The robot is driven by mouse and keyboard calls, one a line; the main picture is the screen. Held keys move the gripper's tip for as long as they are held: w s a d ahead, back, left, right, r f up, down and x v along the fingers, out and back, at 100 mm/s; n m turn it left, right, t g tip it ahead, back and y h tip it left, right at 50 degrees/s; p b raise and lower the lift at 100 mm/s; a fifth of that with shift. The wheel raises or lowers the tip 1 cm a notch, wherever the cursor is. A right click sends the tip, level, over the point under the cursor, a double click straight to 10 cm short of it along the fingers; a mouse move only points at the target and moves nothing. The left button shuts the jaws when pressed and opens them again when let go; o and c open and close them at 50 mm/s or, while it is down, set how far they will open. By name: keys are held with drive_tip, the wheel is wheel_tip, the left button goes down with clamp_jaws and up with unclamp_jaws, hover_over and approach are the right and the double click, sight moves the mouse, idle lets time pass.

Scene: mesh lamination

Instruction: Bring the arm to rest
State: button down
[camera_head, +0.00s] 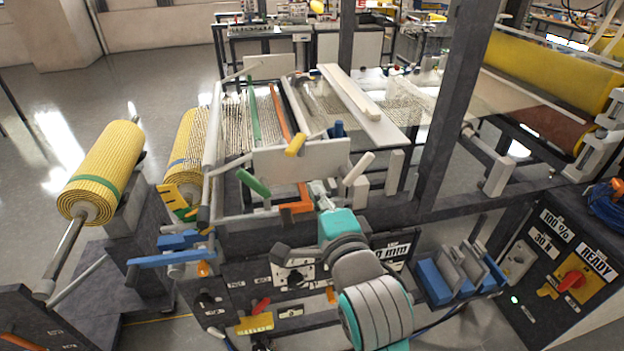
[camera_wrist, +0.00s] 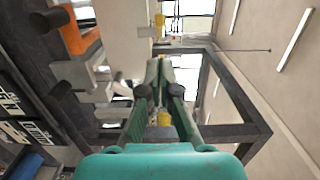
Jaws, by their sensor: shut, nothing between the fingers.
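My arm, teal and grey, rises from the bottom of the head view in front of the machine. My gripper (camera_head: 322,188) is at its far end, close to the machine's front edge and an orange bracket (camera_head: 298,203). In the wrist view the two green fingers of my gripper (camera_wrist: 158,72) come together at the tips, shut with nothing held. In that view the camera looks toward the room's wall and ceiling, with the orange bracket (camera_wrist: 80,35) at the upper left.
A green handle (camera_head: 253,182) and a white lever (camera_head: 358,169) stick out near my gripper. A dark upright post (camera_head: 443,110) stands to the right. A blue rack (camera_head: 435,281) sits at the lower right. Yellow mesh rolls (camera_head: 103,170) are at the left.

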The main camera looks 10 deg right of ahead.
drive_tip(key=s+d+f+n+g, duration=0.15)
drive_tip(key=s+f+n, duration=0.25)
drive_tip(key=s+f, duration=0.5)
drive_tip(key=s+d+f+n, duration=0.35)
drive_tip(key=s+f, duration=0.25)
drive_tip(key=f, duration=0.5)
drive_tip(key=s+d+f+n+g, duration=0.1)
drive_tip(key=s+n, duration=0.3)
drive_tip(key=s, duration=0.9)
drive_tip(key=s+d+f+n+h, duration=0.1)
drive_tip(key=s+f+n, duration=0.3)
drive_tip(key=s, duration=0.9)
drive_tip(key=shift+d+n+g+h, duration=0.3)
drive_tip(key=shift+d+n+g, duration=0.05)
drive_tip(key=shift+n, duration=0.4)
